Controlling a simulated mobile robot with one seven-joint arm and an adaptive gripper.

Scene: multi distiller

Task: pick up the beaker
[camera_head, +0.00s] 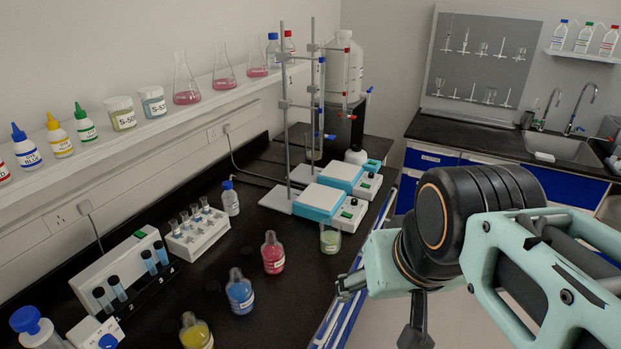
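A small glass beaker (330,237) with pale yellow-green contents stands upright on the black bench, at the front edge beside the front hotplate. Another small glass vessel (314,151) is at the rear stand above the hotplates, too small to tell its kind. My gripper (344,287) is at the bench's front edge, below and slightly right of the beaker in the picture, and appears apart from it. Its fingers are small and partly hidden by my wrist, so I cannot tell whether they are open.
Two hotplates (327,203) with clamp stands (284,110) stand behind the beaker. Red (273,253), blue (240,292) and yellow (196,332) bottles stand to its left. A tube rack (196,233) is farther left. A wall shelf (205,93) holds flasks and bottles. Floor lies right of the bench.

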